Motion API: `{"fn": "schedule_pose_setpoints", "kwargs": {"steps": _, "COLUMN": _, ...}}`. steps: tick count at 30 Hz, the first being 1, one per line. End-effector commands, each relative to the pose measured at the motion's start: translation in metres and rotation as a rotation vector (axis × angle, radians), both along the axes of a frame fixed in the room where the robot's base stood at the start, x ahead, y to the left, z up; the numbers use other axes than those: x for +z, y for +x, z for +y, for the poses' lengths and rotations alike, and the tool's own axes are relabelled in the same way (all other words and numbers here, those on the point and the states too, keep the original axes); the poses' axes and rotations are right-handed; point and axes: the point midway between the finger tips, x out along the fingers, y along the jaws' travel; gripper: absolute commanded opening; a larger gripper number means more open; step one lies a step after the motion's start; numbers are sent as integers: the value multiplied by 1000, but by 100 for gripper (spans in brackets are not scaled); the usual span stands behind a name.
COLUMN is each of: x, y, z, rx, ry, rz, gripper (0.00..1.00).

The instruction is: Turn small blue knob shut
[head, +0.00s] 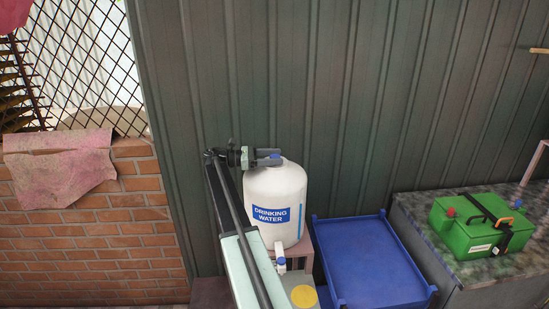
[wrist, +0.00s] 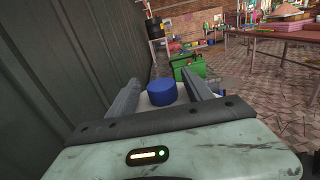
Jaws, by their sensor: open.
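A white water container (head: 275,205) with a blue "DRINKING WATER" label stands in the middle of the head view. A white tap with a small blue knob (head: 281,261) is low on its front. A blue cap (head: 275,155) is on the container's top, partly hidden by my gripper (head: 268,158), which is level with the container's top. In the wrist view, the blue cap (wrist: 190,92) shows between the two grey fingers of my gripper (wrist: 162,76). The jaws are open, and I cannot tell whether a finger touches the cap. The tap is not visible in the wrist view.
A dark corrugated wall (head: 400,100) runs close behind the container. A blue tray (head: 370,265) is right of it. A green box (head: 480,225) sits on a counter (head: 470,270) farther right. My arm crosses the space left of the container.

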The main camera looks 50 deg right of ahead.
Motion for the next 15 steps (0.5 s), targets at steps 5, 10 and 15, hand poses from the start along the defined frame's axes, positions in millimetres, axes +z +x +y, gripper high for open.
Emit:
{"fn": "schedule_pose_setpoints", "kwargs": {"steps": 5, "x": 0, "y": 17, "z": 17, "rx": 3, "ry": 0, "rz": 0, "gripper": 59}}
{"fn": "schedule_pose_setpoints", "kwargs": {"steps": 10, "x": 0, "y": 40, "z": 43, "rx": 3, "ry": -1, "rz": 1, "gripper": 59}}
{"fn": "schedule_pose_setpoints", "kwargs": {"steps": 15, "x": 0, "y": 51, "z": 57, "rx": 2, "ry": -1, "rz": 1, "gripper": 59}}
